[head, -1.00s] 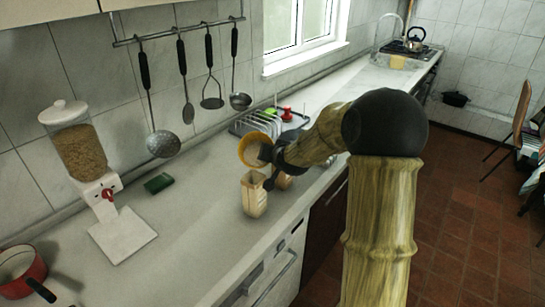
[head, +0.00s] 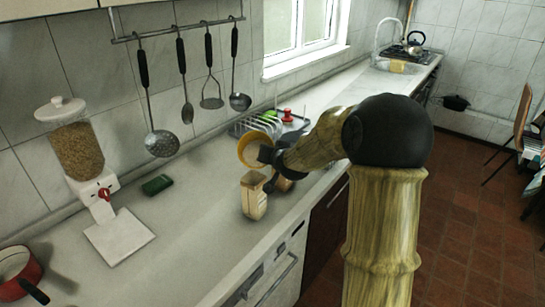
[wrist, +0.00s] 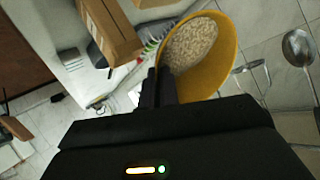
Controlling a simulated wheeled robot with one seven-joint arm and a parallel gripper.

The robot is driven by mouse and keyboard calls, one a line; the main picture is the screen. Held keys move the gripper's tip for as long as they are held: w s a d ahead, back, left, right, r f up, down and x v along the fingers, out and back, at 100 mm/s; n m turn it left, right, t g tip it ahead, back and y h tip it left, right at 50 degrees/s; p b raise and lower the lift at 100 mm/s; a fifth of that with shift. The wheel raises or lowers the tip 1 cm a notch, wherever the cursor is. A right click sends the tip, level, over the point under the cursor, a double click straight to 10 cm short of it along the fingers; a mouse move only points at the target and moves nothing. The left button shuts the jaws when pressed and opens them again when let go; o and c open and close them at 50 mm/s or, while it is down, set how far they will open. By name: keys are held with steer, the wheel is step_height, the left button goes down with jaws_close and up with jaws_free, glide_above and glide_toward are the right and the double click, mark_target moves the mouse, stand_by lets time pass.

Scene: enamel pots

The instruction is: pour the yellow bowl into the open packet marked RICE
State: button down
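The yellow bowl (head: 241,151) is held in the air at the bowl's edge by my gripper (head: 267,156), which is shut on its rim. In the wrist view the bowl (wrist: 218,72) holds pale grains, and my fingers (wrist: 158,88) grip its wall. In the head view it looks tilted, its opening turned partly toward the camera. A tan packet (head: 255,198) stands upright on the counter below the bowl. A second packet (head: 284,184) stands just behind it, partly hidden by my gripper. I cannot read the marking on either packet.
A dish rack (head: 258,124) stands behind the bowl. A green sponge (head: 157,185), a grain dispenser (head: 80,150) and a red pot (head: 18,272) are on the left of the counter. Utensils (head: 160,140) hang on the wall. Counter between sponge and packets is clear.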

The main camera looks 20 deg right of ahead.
steer(key=shift+s+a+r+n+t+h+b, duration=0.2)
steer(key=shift+t+b, duration=0.5)
steer(key=shift+b, duration=1.5)
steer(key=shift+s+a+r+n+t+h+b, duration=0.2)
steer(key=shift+t+b, duration=0.5)
steer(key=shift+b, duration=1.5)
steer(key=shift+s+a+n+t+b, duration=0.2)
steer(key=shift+s+t+b, duration=0.25)
steer(key=shift+b, duration=1)
steer(key=shift+s+a+n+t+b, duration=0.15)
steer(key=shift+s+t+b, duration=0.25)
steer(key=shift+b, duration=1.05)
steer(key=shift+s+r+n+t+b, duration=0.1)
steer(key=shift+s+n+t+b, duration=0.2)
steer(key=shift+b, duration=1.4)
steer(key=shift+w+r+p, duration=0.1)
steer(key=shift+r+p, duration=0.15)
steer(key=shift+p, duration=0.6)
